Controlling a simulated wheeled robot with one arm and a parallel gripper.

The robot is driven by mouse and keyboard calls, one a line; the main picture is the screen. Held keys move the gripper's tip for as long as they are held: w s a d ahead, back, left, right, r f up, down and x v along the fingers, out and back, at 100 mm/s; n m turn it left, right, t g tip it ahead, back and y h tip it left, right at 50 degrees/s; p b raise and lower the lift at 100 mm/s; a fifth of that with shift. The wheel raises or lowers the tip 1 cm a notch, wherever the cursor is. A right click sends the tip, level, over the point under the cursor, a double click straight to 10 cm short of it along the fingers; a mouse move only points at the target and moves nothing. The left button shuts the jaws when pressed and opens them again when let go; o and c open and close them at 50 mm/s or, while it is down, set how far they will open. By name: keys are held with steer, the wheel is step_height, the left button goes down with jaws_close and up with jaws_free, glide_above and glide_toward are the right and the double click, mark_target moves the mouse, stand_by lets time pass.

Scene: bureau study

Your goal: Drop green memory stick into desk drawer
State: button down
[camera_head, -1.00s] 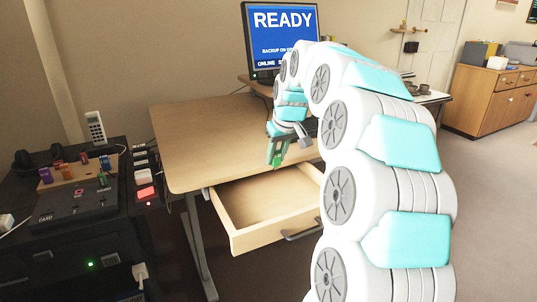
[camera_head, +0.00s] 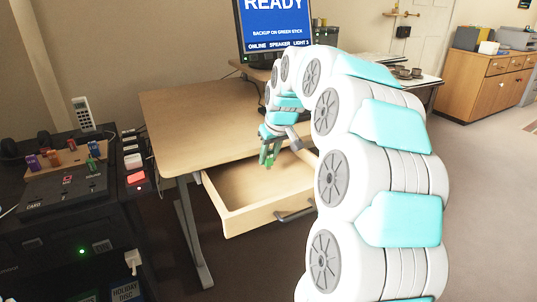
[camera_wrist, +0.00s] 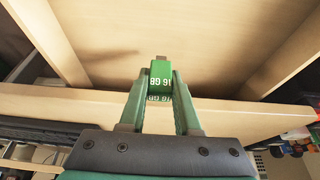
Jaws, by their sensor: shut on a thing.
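My gripper (camera_head: 268,158) is shut on the green memory stick (camera_wrist: 161,77), which is marked 16 GB, with its metal plug pointing away from the fingers. The stick also shows as a small green piece below the fingers in the head view (camera_head: 270,162). The desk drawer (camera_head: 262,221) is pulled open under the desk. In the head view my gripper hangs in front of the drawer's back part, below the desktop's level or near it; the exact height is unclear. In the wrist view the drawer's bare wooden floor (camera_wrist: 215,45) lies beyond the stick.
The wooden desktop (camera_head: 195,120) stands over the drawer's back. A monitor (camera_head: 275,25) reads READY and BACKUP ON GREEN STICK. At left, a dark cabinet carries a wooden holder (camera_head: 70,157) with several coloured sticks. The floor right of my arm is clear.

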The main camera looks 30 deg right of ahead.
mark_target(273, 182)
steer(key=c, duration=0.5)
jaws_free()
steer(key=shift+c, duration=0.2)
steer(key=shift+r, duration=0.1)
steer(key=v, duration=0.7)
steer(key=shift+r+b, duration=0.3)
steer(key=shift+b, duration=0.05)
steer(key=shift+s, duration=0.15)
